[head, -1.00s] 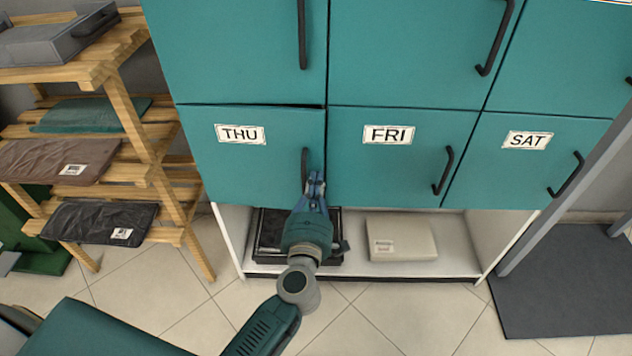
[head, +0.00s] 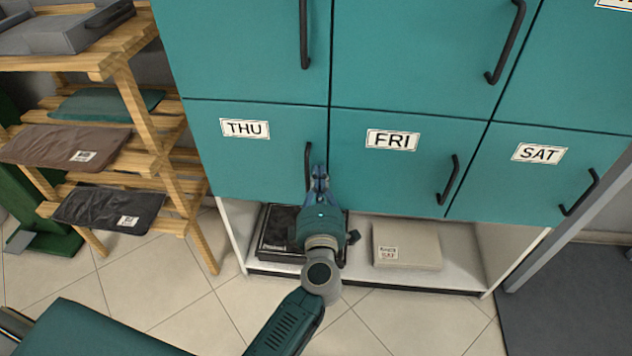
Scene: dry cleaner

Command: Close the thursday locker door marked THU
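The teal THU locker door (head: 262,168) is in the lower row of the locker, at its left end. It looks flush with the FRI door (head: 395,165) beside it, with only a thin seam between them. Its black handle (head: 308,168) is upright near the door's right edge. My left gripper (head: 320,176) is in front of the THU door, at the lower end of that handle. Its fingers look close together, but I cannot tell whether they touch or grip the handle. My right gripper is not in view.
Below the doors is an open white shelf with a black case (head: 278,232) and a beige package (head: 406,246). A wooden rack (head: 150,110) with folded garments stands at the left. A dark mat (head: 570,300) lies at the right.

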